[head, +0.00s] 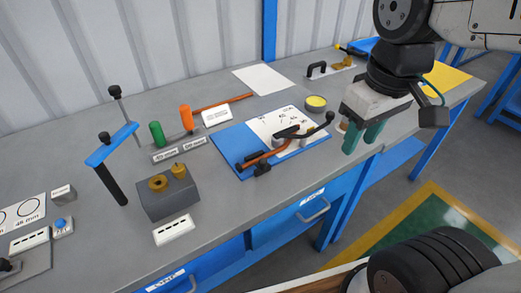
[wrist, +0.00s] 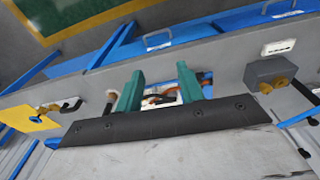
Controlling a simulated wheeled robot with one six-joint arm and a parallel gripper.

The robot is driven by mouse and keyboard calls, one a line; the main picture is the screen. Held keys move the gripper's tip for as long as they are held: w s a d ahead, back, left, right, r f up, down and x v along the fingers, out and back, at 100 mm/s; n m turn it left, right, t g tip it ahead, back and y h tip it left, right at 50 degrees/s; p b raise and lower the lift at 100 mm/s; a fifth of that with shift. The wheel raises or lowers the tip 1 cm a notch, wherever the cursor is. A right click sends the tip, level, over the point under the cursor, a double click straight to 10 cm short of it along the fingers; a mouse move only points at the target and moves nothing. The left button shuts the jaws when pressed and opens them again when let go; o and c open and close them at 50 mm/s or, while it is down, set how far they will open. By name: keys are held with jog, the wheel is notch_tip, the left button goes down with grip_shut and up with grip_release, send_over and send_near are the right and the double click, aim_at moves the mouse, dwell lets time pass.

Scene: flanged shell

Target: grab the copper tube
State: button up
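The long copper-brown rod, which looks like the copper tube (head: 225,102), lies on the grey bench behind the blue mat in the head view, running from the orange upright handle toward the white sheet. I cannot pick it out in the wrist view. My gripper (head: 363,138) hangs near the bench's front edge, right of the blue mat and well apart from the rod. Its two green fingers are apart with nothing held between them; they also show in the wrist view (wrist: 160,78).
A bender-like tool (head: 285,143) with copper-orange and black arms lies on the blue mat (head: 228,148). A green handle (head: 157,134) and an orange handle (head: 187,118) stand near the rod. A grey block (head: 168,198) with brass pieces and a blue-topped stand (head: 110,145) are left.

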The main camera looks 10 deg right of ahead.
jog(key=w+a+f+n, duration=0.3)
jog(key=w+n, duration=0.5)
jog(key=w, duration=0.3)
jog(key=n+g, duration=0.1)
jog(key=n, duration=1)
send_over(275, 150)
notch_tip(275, 150, down, 10)
jog(key=shift+a+f, duration=0.15)
jog(key=shift+f, duration=0.05)
notch_tip(275, 150, down, 6)
jog(key=shift+f, duration=0.7)
grip_shut()
